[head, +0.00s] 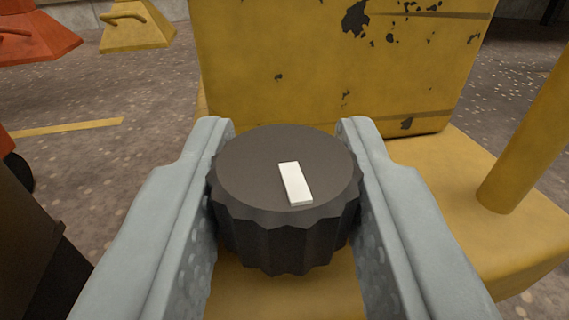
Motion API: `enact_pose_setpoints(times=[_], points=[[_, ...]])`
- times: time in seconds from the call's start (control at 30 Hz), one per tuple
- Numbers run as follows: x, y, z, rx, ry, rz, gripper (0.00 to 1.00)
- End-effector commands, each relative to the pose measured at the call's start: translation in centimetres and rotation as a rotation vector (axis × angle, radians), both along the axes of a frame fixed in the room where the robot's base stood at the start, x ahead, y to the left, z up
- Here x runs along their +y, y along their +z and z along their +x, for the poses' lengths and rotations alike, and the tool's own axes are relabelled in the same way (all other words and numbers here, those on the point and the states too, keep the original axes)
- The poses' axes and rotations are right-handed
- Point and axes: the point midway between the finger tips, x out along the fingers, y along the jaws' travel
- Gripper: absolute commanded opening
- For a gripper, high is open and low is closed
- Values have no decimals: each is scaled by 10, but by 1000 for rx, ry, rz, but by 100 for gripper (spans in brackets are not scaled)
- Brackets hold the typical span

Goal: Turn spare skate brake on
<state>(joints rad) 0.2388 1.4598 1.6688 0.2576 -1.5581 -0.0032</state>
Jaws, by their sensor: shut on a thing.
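A dark grey round knob (250,175) with a ridged edge stands in the middle of the head view, above a yellow base. A white marker bar (296,184) lies on its top, right of centre, running nearly along the viewing direction with a slight tilt. My gripper (286,140) is shut on the knob, with one grey finger on its left side and one on its right. The lower contact areas are partly hidden by the fingers. No label for the brake or its positions is readable.
A worn yellow block (330,70) with chipped paint stands just behind the knob. A yellow post (525,150) rises on the right from the yellow base (450,190). Orange (40,40) and yellow (138,30) pieces with handles are at upper left. Speckled floor (110,95) lies open at left.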

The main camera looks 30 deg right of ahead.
Motion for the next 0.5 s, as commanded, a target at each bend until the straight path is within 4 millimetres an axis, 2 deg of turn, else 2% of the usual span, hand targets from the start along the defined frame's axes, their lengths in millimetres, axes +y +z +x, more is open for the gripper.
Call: enact_pose_setpoints(times=[0.17,0.5], points=[[-2,0,-1,0,48,0,7],[-3,0,-1,0,267,0,7]])
